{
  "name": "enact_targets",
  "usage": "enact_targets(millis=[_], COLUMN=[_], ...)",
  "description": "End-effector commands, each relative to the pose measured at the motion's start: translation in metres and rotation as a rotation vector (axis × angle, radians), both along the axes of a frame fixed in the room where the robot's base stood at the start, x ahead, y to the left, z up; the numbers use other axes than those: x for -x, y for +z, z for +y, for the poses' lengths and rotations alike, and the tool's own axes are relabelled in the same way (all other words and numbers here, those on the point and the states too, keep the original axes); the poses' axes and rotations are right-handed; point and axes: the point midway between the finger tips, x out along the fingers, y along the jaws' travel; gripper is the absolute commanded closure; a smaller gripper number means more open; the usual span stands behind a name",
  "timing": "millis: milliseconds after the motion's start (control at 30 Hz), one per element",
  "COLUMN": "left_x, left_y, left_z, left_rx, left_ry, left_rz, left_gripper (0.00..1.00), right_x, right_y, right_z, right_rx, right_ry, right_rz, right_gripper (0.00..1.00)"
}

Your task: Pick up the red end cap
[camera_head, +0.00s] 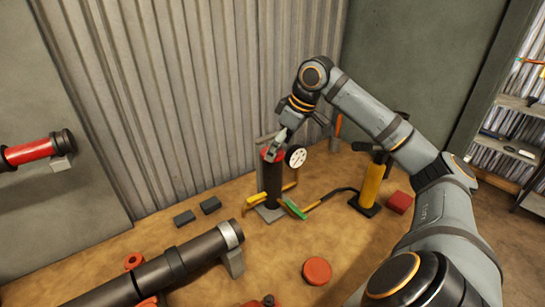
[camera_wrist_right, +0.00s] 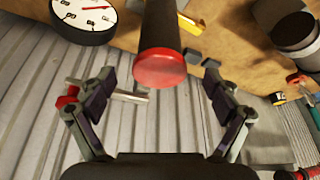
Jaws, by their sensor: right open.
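A red cap (camera_head: 271,156) tops an upright dark cylinder with a white gauge beside it. In the right wrist view the red cap (camera_wrist_right: 158,70) faces me, centred ahead of the fingers. My right gripper (camera_head: 277,143) is at the top of this cylinder; in its wrist view the gripper (camera_wrist_right: 160,102) is open, with the cap not clasped. A separate round red disc (camera_head: 317,270) lies on the tan floor, apart from the gripper. I cannot tell from its look alone which red piece is the end cap. My left gripper is not in view.
The white gauge (camera_head: 296,157) sits close beside the gripper. A dark pipe (camera_head: 150,274) lies at lower left, and a yellow cylinder (camera_head: 372,184) and red block (camera_head: 399,202) stand right. A corrugated wall (camera_head: 190,90) rises behind. Tan floor is clear around the disc.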

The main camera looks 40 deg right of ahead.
Motion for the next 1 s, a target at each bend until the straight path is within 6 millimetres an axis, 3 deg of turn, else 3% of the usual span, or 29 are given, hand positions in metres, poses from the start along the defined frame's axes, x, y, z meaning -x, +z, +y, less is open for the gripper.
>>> enact_targets(millis=[167, 400, 900, 1000], left_x=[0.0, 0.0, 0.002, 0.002], left_y=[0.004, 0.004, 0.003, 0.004], left_z=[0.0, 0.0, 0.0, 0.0], left_rx=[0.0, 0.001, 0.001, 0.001], left_ry=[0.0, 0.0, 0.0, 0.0], left_rz=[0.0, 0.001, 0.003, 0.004], left_gripper=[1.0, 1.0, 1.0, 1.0], right_x=[-0.009, -0.01, -0.01, -0.01], right_y=[-0.023, -0.026, -0.026, -0.025], right_z=[0.004, 0.004, 0.004, 0.004], right_rx=[-0.001, 0.001, 0.001, 0.001], right_ry=[0.002, 0.001, 0.0, 0.0], right_rz=[0.001, 0.0, 0.0, 0.0], right_gripper=[0.1, 0.1, 0.77, 0.78])
